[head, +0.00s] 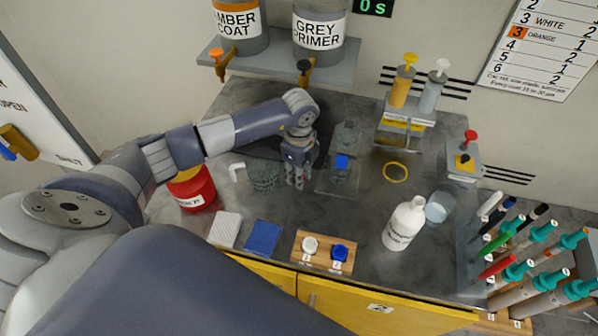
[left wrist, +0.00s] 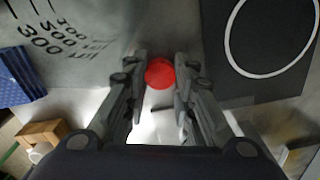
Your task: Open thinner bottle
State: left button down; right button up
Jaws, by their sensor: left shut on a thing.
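A white labelled bottle (head: 399,228) stands upright on the right part of the grey bench. Its label is too small to read surely, and its narrow top looks white, with no coloured cap on it. My left gripper (head: 297,180) is over the middle of the bench, left of the bottle and well apart from it. In the left wrist view its fingers are shut on a round red cap (left wrist: 160,73) near their tips. The cap's underside is hidden. My right gripper is not in view.
A clear cup (head: 440,207) stands right beside the bottle. A wooden block (head: 315,262) with white and blue caps is at the front edge. A red can (head: 193,188), blue pad (head: 262,238) and yellow ring (head: 395,172) lie around. Pens crowd the right.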

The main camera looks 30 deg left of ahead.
pick_arm(q)
jog(key=shift+f, duration=0.15)
jog(key=c, duration=1.3)
grip_release()
jog(key=shift+c, duration=0.2)
